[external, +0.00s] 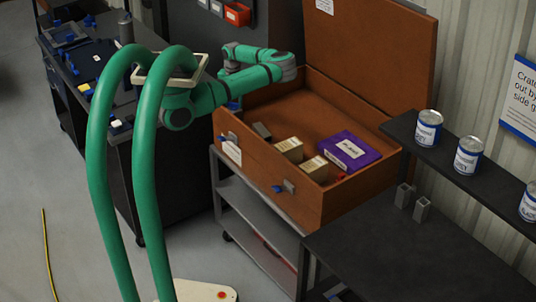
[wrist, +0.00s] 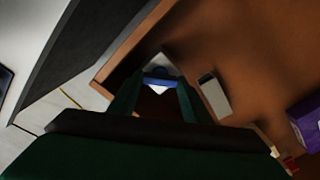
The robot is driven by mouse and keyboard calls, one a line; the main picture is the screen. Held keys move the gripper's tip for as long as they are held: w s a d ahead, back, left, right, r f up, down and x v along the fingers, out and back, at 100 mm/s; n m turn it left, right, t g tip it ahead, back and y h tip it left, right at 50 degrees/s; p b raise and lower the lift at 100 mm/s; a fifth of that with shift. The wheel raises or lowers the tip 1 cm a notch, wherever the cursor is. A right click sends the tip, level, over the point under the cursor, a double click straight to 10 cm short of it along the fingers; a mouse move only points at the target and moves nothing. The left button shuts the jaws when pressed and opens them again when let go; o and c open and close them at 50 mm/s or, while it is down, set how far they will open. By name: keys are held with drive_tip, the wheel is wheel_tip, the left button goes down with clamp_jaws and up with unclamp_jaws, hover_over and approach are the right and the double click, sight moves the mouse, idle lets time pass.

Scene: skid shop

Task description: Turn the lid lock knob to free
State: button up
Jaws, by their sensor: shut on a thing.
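A brown crate (external: 262,165) stands on a grey cart with its lid (external: 370,50) raised upright. In the wrist view, a blue knob (wrist: 161,82) on a pale plate lies between the two green fingers of my gripper (wrist: 158,98), which is shut on it. The knob's bar runs crosswise between the fingertips. In the external view, a blue piece (external: 234,105) shows at the crate's left end, below my arm; my gripper is hidden there behind the arm. Two blue latches, the left (external: 222,137) and the right (external: 278,188), sit on the crate's front with metal plates.
Inside the crate lie a purple box (external: 345,150), two cream boxes (external: 290,148) and a dark grey block (external: 262,131). A dark bench (external: 90,75) with small items stands left. A dark table (external: 385,245) and a shelf with cans (external: 468,155) stand right.

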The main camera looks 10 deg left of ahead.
sight(234, 103)
drive_tip(key=n, duration=0.4)
drive_tip(key=shift+n, duration=0.3)
drive_tip(key=n, duration=0.4)
drive_tip(key=shift+n, duration=0.3)
drive_tip(key=o, duration=1)
drive_tip(key=shift+o, duration=0.2)
wheel_tip(234, 103, up, 11)
drive_tip(key=shift+f, duration=0.1)
